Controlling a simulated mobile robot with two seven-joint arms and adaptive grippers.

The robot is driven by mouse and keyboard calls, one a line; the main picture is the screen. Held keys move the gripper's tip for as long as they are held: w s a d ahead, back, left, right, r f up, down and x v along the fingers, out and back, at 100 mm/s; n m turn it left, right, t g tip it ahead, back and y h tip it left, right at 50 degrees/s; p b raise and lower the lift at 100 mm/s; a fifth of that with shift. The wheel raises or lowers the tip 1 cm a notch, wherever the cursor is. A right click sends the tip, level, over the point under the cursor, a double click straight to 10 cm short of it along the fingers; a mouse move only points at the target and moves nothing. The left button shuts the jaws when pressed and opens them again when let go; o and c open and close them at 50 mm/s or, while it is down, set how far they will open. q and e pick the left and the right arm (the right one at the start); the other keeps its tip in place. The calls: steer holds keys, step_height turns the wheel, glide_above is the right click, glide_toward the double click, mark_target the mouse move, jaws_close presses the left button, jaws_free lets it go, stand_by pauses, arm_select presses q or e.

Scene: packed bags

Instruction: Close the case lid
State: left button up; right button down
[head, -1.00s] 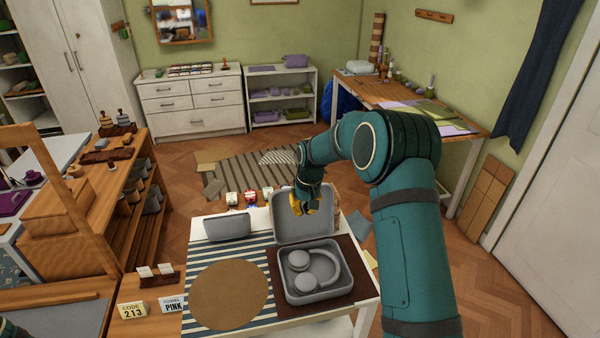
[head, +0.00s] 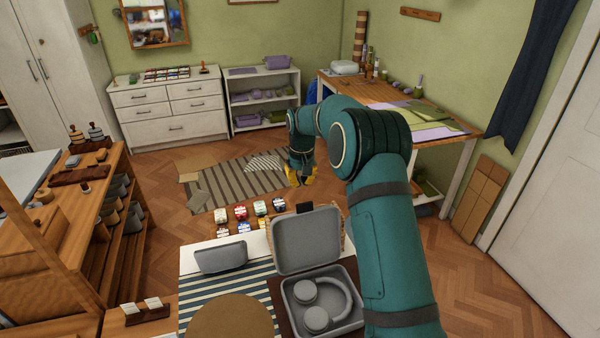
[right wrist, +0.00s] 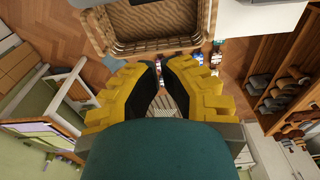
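The grey case stands open on the table, its base (head: 289,308) holding grey headphones (head: 342,290). Its lid (head: 306,240) stands up, tilted back at the far side of the base. My right gripper (head: 301,181), with yellow fingers, is beyond the lid, apart from it and empty. In the right wrist view its fingertips (right wrist: 160,66) are close together with only a narrow gap. My right arm hides part of the base's right side. My left gripper is not in view.
A wicker basket (right wrist: 150,45) is behind the lid. A second grey case (head: 221,257) and a round brown mat (head: 232,318) lie left of the open case. Several small coloured items (head: 241,213) stand behind the table. A wooden shelf (head: 95,260) is at left.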

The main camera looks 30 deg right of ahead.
steer(key=s+f, duration=0.2)
steer(key=f, duration=0.1)
steer(key=s+f+p, duration=0.1)
steer(key=shift+a+f, duration=0.2)
steer(key=shift+a, duration=0.2)
steer(key=shift+s, duration=0.1)
stand_by(0.3)
